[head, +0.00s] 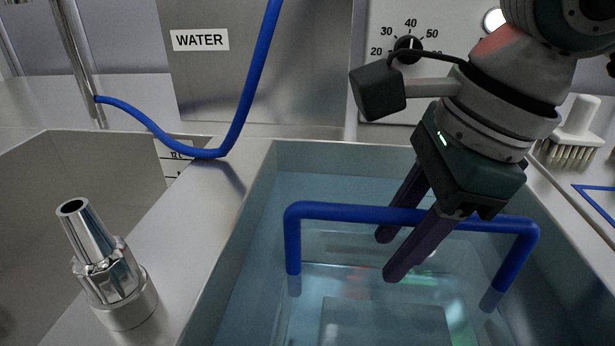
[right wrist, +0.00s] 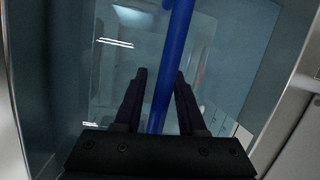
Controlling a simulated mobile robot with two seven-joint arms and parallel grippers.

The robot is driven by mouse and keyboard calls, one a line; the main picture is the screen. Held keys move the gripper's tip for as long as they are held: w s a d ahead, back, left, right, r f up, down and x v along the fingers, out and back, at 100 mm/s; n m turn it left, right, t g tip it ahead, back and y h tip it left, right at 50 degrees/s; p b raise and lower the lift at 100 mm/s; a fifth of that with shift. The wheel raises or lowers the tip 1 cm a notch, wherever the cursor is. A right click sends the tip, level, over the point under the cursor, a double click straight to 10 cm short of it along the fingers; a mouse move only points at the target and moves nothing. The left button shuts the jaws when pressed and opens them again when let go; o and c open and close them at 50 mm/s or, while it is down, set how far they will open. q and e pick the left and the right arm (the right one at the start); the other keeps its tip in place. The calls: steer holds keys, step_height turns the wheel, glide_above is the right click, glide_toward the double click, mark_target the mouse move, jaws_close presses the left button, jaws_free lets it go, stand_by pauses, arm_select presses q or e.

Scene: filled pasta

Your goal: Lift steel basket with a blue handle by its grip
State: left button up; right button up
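The steel basket's blue handle (head: 340,211) is an inverted U with a level top bar. Its two uprights go down into the water of a sunken tank. The basket's body under the water is faint and hard to make out. My right gripper (head: 390,256) comes down from the upper right, with its dark fingers straddling the top bar. In the right wrist view the handle (right wrist: 166,88) runs between the two fingers (right wrist: 160,78), with gaps showing at both sides, so the gripper is open around it. My left gripper is not in view.
The tank's steel rim (head: 225,225) surrounds the handle. A metal nozzle (head: 105,265) stands at the front left, beside another basin (head: 40,220). A blue hose (head: 245,110) hangs by the WATER panel (head: 270,90). A white brush (head: 575,130) lies at the right.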

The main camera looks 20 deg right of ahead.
jaws_close()
steer(key=shift+r, duration=0.1)
stand_by(1.0)
